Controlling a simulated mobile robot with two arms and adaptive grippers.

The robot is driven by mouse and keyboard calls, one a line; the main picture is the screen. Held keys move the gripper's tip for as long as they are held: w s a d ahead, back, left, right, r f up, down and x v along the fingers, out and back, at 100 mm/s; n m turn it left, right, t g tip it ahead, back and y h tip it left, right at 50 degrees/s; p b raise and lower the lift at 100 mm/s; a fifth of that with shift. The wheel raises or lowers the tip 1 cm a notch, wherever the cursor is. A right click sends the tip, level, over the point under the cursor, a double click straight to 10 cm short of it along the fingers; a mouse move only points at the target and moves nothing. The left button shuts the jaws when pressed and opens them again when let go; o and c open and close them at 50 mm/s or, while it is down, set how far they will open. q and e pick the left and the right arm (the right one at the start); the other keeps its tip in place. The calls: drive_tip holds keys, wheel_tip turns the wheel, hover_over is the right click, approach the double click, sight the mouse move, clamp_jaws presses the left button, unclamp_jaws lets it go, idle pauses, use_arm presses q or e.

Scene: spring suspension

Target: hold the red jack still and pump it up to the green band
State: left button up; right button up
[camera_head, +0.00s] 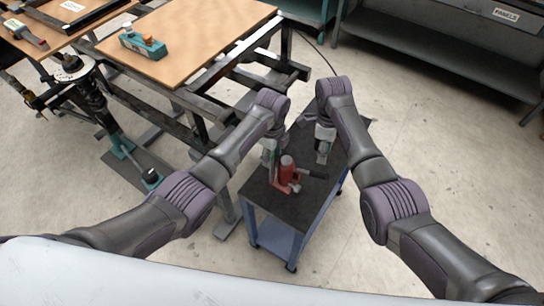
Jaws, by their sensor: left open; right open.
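The red jack (286,176) stands upright on the dark top of a small blue cart (252,190). A dark handle (313,174) sticks out from it to the right. My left gripper (270,163) points down just left of the jack and is open; its fingers are small and partly hidden, so I cannot tell whether they touch the jack. My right gripper (321,160) is open and empty above the cart, beyond the handle and apart from it. I cannot make out the green band clearly.
A workbench with a wooden top (190,40) stands close behind and left of the cart. A spring strut (90,95) stands at the far left. Grey shelving (440,55) is at the back right. The floor right of the cart is clear.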

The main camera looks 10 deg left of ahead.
use_arm(q)
drive_tip(key=shift+f, duration=0.85)
drive_tip(key=shift+c, duration=0.2)
clamp_jaws()
drive_tip(key=c, duration=0.7)
unclamp_jaws()
drive_tip(key=shift+c, duration=0.2)
clamp_jaws()
